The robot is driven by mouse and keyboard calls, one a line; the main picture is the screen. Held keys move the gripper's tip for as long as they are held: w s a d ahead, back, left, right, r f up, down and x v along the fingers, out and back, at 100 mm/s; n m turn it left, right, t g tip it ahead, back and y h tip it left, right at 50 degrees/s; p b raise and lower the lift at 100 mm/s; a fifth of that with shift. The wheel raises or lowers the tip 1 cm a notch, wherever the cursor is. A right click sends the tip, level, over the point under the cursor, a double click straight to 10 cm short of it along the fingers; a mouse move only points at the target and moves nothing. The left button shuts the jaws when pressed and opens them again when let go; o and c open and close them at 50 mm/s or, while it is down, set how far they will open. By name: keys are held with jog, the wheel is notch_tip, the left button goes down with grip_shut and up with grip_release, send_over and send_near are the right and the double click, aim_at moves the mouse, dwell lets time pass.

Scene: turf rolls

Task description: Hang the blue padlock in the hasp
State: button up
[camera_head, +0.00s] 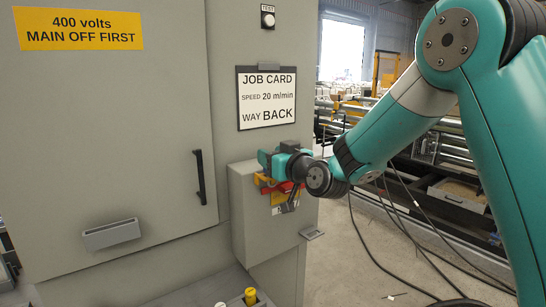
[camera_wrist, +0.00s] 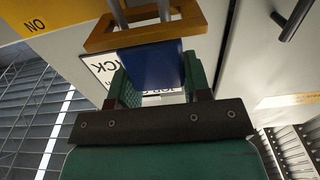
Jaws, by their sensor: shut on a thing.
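The blue padlock (camera_wrist: 152,66) is between the green fingers of my gripper (camera_wrist: 152,88) in the wrist view, and the gripper is shut on it. Its grey shackle (camera_wrist: 165,10) points to the top of the picture, where its end is cut off. A yellow hasp loop (camera_wrist: 187,27) lies right at the shackle end of the body, and the shackle legs appear inside its opening. Whether they touch the loop I cannot tell. In the head view my gripper (camera_head: 280,160) is at the front of the grey switch box (camera_head: 249,213); the padlock is not clearly visible there.
A red and yellow switch part (camera_head: 284,188) is just below my gripper. The job card (camera_head: 266,98) hangs above. The cabinet door (camera_head: 110,150) with a black handle (camera_head: 199,177) is to the left. A small grey ledge (camera_head: 312,233) sticks out at lower right.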

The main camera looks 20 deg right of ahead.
jog(key=shift+f, duration=0.25)
jog(key=o, duration=1.1)
jog(key=shift+o, duration=0.2)
jog(key=b+v, duration=0.8)
jog(key=v, duration=0.9)
jog(key=shift+s+r+b, duration=0.15)
jog(key=shift+s+b, duration=0.05)
jog(key=shift+b, duration=0.2)
jog(key=s+a+f+n+g+y, duration=0.1)
jog(key=s+a+f+n+g, duration=0.2)
jog(key=s+a+f+g, duration=1)
jog(key=s+d+f+g+h, duration=0.1)
jog(key=s+d+g+h, duration=0.1)
jog(key=s, duration=0.7)
jog(key=shift+s+d+f+g, duration=0.25)
jog(key=shift+d+g, duration=0.3)
jog(key=shift+g, duration=0.55)
